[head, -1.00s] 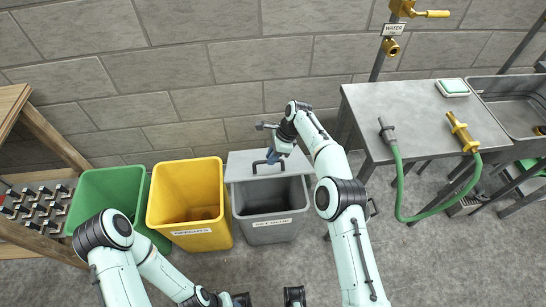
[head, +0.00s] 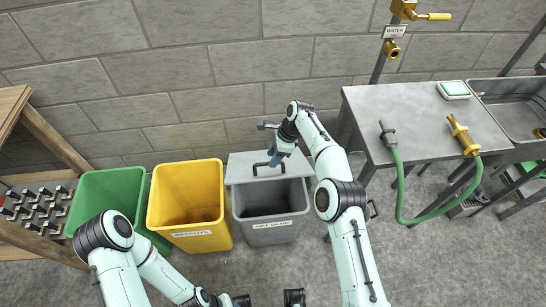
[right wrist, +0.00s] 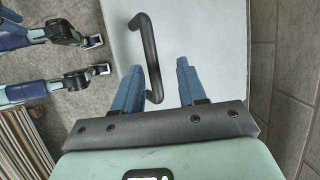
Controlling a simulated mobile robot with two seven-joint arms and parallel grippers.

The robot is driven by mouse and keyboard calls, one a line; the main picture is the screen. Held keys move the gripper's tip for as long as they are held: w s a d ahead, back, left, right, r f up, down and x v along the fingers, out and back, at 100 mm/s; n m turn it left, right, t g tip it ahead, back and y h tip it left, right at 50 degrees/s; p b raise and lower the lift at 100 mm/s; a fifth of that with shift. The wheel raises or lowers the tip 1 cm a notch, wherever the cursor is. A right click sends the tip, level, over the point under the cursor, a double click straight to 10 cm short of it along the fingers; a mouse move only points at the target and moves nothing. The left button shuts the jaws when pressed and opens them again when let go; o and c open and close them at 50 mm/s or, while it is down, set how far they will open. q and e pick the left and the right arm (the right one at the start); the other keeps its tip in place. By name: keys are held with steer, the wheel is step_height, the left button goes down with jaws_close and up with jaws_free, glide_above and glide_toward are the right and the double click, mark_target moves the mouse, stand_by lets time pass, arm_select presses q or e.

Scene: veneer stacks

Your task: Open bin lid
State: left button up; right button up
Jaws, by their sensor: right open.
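The grey bin (head: 270,230) stands third in the row, and its front part shows a dark opening. Its pale grey lid (head: 240,165) lies over the back of the bin, towards the wall, and also fills much of the right wrist view (right wrist: 215,50). The lid has a black bar handle (head: 256,170). My right gripper (head: 274,161) is at the handle. In the right wrist view, the open blue fingers (right wrist: 158,82) have the lower end of the handle (right wrist: 149,50) between them, with a gap to the right finger. My left gripper is not clear at the bottom edge of the head view.
A yellow bin (head: 187,235) and a green bin (head: 95,220) stand open to the left. A wooden rack (head: 45,125) is at far left. A metal table (head: 425,125) with a green hose is to the right. A block wall is close behind.

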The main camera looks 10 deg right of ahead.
steer(key=p+v, duration=0.4)
steer(key=v, duration=0.8)
steer(key=shift+p, duration=0.35)
steer(key=shift+r, duration=0.1)
